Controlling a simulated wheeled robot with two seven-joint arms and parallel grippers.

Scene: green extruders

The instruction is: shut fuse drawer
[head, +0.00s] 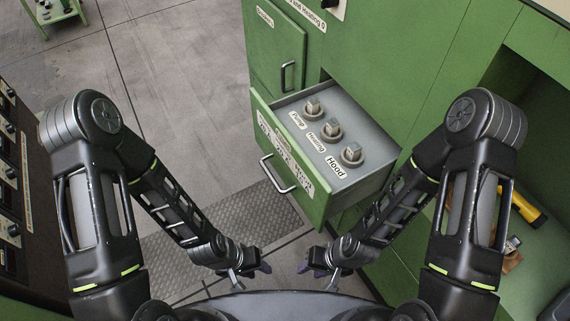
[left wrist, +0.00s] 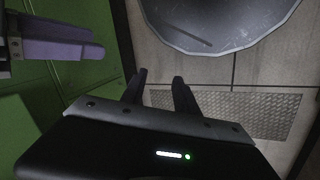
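The fuse drawer (head: 358,179) is pulled out of the green cabinet in the head view. Its green front (head: 275,150) has a metal bar handle (head: 274,176) and faces left. Three fuses sit inside, labelled Pump, Heating and Hood. My left gripper (head: 247,281) is low in the middle, below the handle and apart from it. In the left wrist view its two fingers (left wrist: 160,88) are apart with nothing between them. My right gripper (head: 318,276) is just right of it, below the drawer, touching nothing visible; its finger opening is unclear.
A green cabinet door (head: 273,50) with a handle is behind the drawer. An open shelf at the right holds a yellow flashlight (head: 524,205). A dark control panel (head: 20,190) stands at the left. The floor (head: 180,80) left of the drawer is clear.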

